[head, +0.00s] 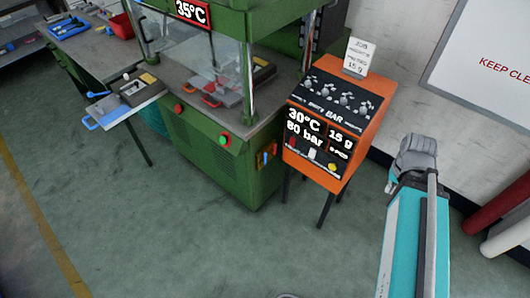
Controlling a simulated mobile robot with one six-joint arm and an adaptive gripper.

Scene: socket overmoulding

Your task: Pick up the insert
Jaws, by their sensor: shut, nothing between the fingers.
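I cannot make out the insert for certain. A small pale piece (126,76) sits at the grey box (138,90) on the side shelf of the green machine, too small to identify. A blue-handled tool (98,95) lies beside the box, and a blue handle (90,123) sticks out at the shelf's front left. A red-handled part (211,101) lies inside the machine behind the clear guard. My gripper is not recognisable in this view.
The green machine (215,150) and orange control box (331,125) on legs stand ahead. A workbench (95,50) with a red bin (122,26) is at upper left. Red and white rolls (497,203) lie at far right. The green-grey floor (180,235) in front is clear.

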